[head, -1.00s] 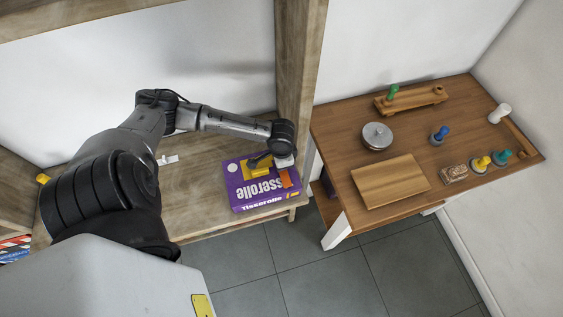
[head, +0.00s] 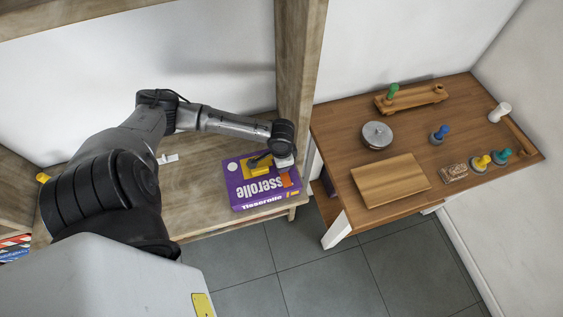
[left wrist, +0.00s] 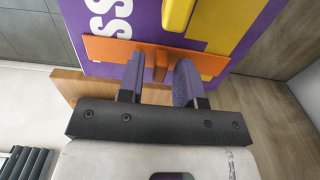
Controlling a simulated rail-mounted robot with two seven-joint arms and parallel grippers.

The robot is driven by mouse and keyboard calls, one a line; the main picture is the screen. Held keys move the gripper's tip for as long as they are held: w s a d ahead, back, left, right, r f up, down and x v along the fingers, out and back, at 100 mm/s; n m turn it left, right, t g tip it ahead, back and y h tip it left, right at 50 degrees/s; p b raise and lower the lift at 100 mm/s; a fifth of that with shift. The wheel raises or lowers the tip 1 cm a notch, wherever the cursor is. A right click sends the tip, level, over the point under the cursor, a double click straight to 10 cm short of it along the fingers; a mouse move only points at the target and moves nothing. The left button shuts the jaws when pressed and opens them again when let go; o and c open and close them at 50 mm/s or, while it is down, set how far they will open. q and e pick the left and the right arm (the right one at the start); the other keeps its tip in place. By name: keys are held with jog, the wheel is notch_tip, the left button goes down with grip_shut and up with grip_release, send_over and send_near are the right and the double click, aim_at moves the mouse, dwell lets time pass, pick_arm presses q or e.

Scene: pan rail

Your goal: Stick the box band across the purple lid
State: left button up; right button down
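A purple box (head: 250,201) with white lettering lies on the wooden shelf. An orange band (head: 286,180) is at the right part of its lid. In the left wrist view the band (left wrist: 110,49) runs across the purple surface (left wrist: 104,18), with a raised orange tab (left wrist: 161,66). My left gripper (left wrist: 160,70) is over the band. Its fingers stand on either side of the tab, with a small gap seen on one side. I cannot tell whether the band lies fully flat. A yellow piece (head: 258,169) with a handle is beside the band on the lid. My right gripper is not in view.
A wooden post (head: 298,75) rises just behind the box. A white tag (head: 168,159) lies left of it. At right, a brown table (head: 330,130) holds a board (head: 392,181), a metal lidded pot (head: 377,134), a wooden rack (head: 410,99) and several knobbed pieces.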

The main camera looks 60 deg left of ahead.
pick_arm(q)
jog(key=shift+o, duration=0.7)
notch_tip(320, 180, up, 14)
jog(key=b, duration=0.1)
jog(key=shift+b, duration=0.3)
jog(key=shift+f, duration=0.1)
